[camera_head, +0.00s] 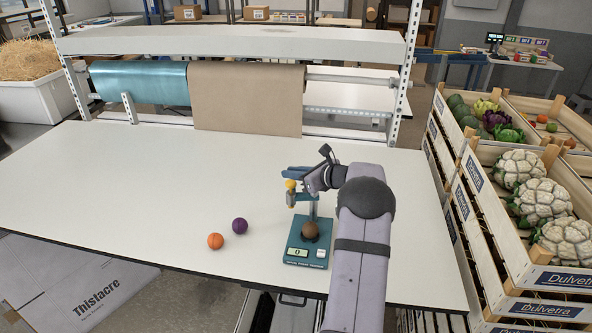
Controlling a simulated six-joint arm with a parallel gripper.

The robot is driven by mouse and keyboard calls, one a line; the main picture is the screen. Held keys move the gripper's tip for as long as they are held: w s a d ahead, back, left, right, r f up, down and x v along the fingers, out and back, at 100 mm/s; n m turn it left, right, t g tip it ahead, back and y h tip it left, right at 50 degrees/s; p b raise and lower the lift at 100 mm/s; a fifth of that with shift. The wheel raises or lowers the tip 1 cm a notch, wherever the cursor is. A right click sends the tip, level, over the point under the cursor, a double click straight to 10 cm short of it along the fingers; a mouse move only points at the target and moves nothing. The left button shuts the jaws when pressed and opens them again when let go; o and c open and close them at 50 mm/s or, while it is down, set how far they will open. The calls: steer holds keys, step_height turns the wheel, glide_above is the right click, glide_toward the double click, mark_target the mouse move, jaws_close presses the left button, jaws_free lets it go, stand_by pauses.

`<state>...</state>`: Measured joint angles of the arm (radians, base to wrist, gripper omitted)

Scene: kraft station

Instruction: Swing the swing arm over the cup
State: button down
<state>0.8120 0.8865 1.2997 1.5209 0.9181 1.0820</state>
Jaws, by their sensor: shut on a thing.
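A teal device (305,254) with a small display reading 0 stands near the front of the white table. A post rises from it and bears the teal swing arm (298,171) near the top. A yellow-topped metal piece (290,186) hangs at the swing arm's left end. A round brown thing (310,230) sits low on the device, below and right of that piece; I cannot tell a separate cup there. My gripper (310,180) is at the swing arm, shut on it; its fingertips are partly hidden.
An orange ball (215,241) and a purple ball (240,226) lie left of the device. The table's left side is clear. A brown paper roll (247,98) stands at the back under a shelf (232,42). Vegetable crates (500,225) stand on the right.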

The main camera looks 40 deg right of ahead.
steer(key=shift+s+a+n+g+y+p, duration=0.15)
steer(key=shift+s+a+n+g+y, duration=0.2)
steer(key=shift+a+n+g+y, duration=0.5)
steer(key=shift+s+a+n+g+y+p, duration=0.15)
steer(key=shift+s+a+n+y, duration=0.3)
steer(key=shift+n+y, duration=0.75)
steer(key=shift+s+a+n+g+y+p, duration=0.1)
steer(key=shift+s+a+n+g+y, duration=0.15)
steer(key=shift+a+n+g+y, duration=0.6)
steer(key=shift+s+n+y, duration=0.15)
steer(key=shift+n+y, duration=0.15)
steer(key=shift+y, duration=0.1)
steer(key=c, duration=2)
jaws_free()
steer(key=shift+c, duration=0.2)
step_height(320, 180, up, 10)
steer(key=p, duration=0.2)
